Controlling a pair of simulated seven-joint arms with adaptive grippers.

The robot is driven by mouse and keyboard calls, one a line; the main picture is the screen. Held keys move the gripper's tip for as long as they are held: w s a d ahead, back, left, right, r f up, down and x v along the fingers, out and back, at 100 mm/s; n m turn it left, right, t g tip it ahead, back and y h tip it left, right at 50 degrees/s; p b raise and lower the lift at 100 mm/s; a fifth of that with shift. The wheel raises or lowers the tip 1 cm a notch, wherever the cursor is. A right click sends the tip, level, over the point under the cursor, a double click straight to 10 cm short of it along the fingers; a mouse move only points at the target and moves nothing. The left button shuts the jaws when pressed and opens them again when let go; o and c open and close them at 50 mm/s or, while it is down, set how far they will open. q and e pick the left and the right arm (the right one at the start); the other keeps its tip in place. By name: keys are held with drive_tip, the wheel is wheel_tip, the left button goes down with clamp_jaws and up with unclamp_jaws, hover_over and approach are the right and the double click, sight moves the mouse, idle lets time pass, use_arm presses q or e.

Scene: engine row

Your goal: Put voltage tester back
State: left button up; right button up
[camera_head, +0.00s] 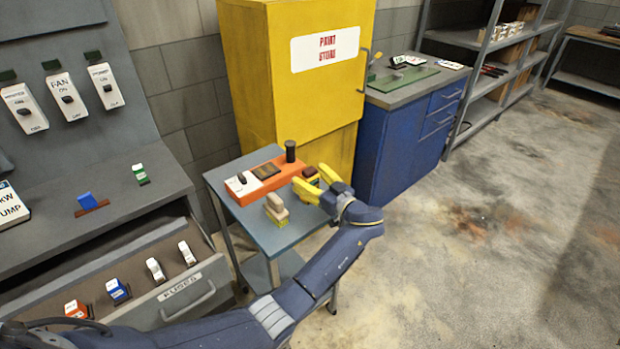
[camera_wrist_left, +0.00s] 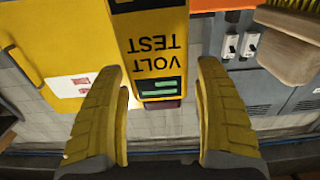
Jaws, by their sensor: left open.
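The yellow voltage tester (camera_wrist_left: 155,62) shows upside down in the left wrist view, with "VOLT TEST" lettering and a green display. In the head view only a small dark and yellow part of it (camera_head: 311,173) shows behind my fingers, at the right end of an orange holder (camera_head: 283,177) on a small cart. My left gripper (camera_head: 313,179) is open. In the left wrist view its two yellow fingers (camera_wrist_left: 160,78) are spread wide, with the tester's near end between and beyond them. I cannot tell whether they touch it. My right gripper is not in view.
The grey-blue cart (camera_head: 290,232) also bears a wooden brush (camera_head: 276,209) and a black cylinder (camera_head: 290,151). A yellow cabinet (camera_head: 297,110) stands close behind. A switch panel and an open drawer (camera_head: 150,287) lie to the left. The floor at right is clear.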

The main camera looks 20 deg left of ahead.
use_arm(q)
drive_tip(key=shift+v, duration=2.8)
drive_tip(key=shift+r, duration=0.15)
